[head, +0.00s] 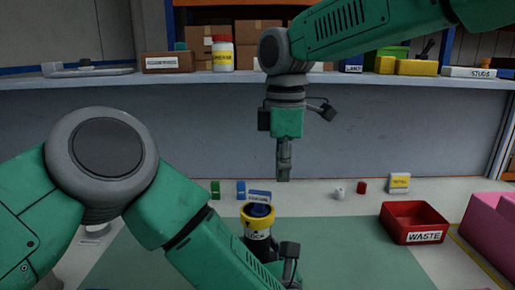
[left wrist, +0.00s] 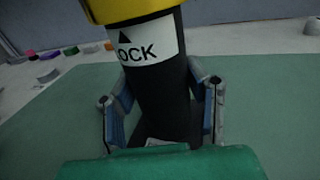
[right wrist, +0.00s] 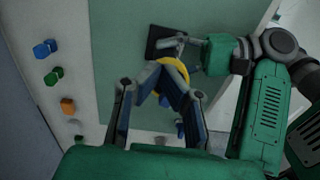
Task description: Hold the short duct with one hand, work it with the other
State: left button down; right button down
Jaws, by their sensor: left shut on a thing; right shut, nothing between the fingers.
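The short duct (head: 258,247) is a dark upright cylinder with a yellow collar and a blue top opening, standing at the middle front of the head view. In the left wrist view its dark body (left wrist: 163,95) carries a white label ending in "OCK" below the yellow band. My left gripper (head: 290,268) is shut on the duct, one finger on each side of the body. My right gripper (head: 283,172) points down, shut and empty, above and slightly right of the duct. In the right wrist view the yellow collar (right wrist: 178,72) is partly hidden behind the closed fingers.
A red waste bin (head: 412,222) stands to the right on the bench, with a pink block (head: 490,220) beyond it. Several small coloured parts and a yellow-labelled box (head: 399,183) line the back. A shelf (head: 200,80) with boxes and bottles runs behind.

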jog(key=s+f, duration=0.3)
jog(key=f, duration=0.3)
jog(key=shift+s, duration=0.15)
dwell(0.6)
jog(key=shift+a, duration=0.35)
dwell(0.5)
